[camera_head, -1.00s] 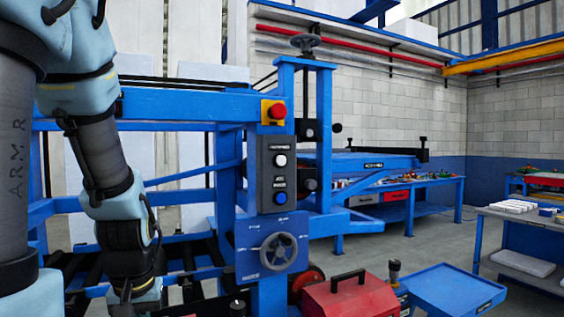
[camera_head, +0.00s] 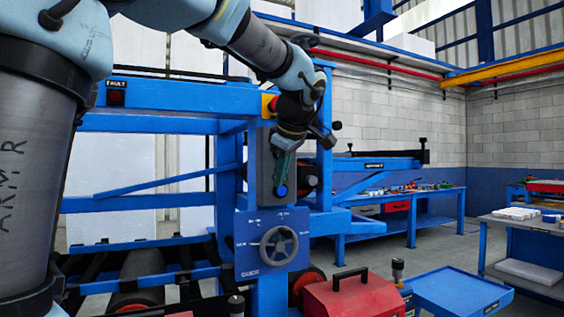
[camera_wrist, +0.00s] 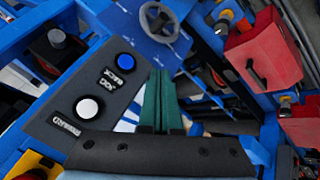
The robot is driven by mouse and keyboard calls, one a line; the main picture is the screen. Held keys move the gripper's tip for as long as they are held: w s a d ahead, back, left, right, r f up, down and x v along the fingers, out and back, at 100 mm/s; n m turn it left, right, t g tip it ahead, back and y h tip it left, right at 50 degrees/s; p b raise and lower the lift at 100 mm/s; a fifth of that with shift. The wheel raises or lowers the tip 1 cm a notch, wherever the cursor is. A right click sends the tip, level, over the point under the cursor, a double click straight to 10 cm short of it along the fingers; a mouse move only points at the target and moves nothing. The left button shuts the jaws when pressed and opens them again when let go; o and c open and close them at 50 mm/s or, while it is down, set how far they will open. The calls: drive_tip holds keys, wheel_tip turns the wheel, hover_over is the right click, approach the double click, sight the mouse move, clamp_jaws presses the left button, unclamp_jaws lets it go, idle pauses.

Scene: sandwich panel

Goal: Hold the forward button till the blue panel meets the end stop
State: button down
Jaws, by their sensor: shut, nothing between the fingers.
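My gripper (camera_head: 283,178) is shut and empty, its green fingers pointing down in front of the grey control box (camera_head: 265,160). In the wrist view the fingers (camera_wrist: 161,80) lie beside the box, to the right of its buttons. The white forward button (camera_wrist: 87,108) shows clear of the fingers there; in the head view my gripper hides it. The blue back button (camera_head: 282,191) is just below the fingertips and also shows in the wrist view (camera_wrist: 126,61). A flat blue surface (camera_head: 385,155) lies behind, with a black upright (camera_head: 423,150) at its right end; I cannot tell if these are the panel and end stop.
A handwheel (camera_head: 279,246) is below the box. The red emergency button at the box's top is mostly hidden by my arm. A red toolbox (camera_head: 355,296) and blue tray (camera_head: 457,290) are in front. A dark red fault lamp (camera_head: 116,97) is at left.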

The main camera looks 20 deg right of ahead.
drive_tip(key=s+d+r+n+t, duration=0.1)
drive_tip(key=s+d+r+n, duration=0.1)
drive_tip(key=r, duration=0.4)
drive_tip(key=d+n, duration=0.1)
drive_tip(key=d, duration=0.1)
drive_tip(key=shift+s+d+r+h+b, duration=0.3)
drive_tip(key=shift+s+r+b, duration=0.1)
drive_tip(key=w+p, duration=0.3)
drive_tip(key=w, duration=0.5)
drive_tip(key=shift+w+a, duration=0.4)
drive_tip(key=shift+w, duration=0.1)
idle(1.2)
drive_tip(key=shift+w, duration=0.3)
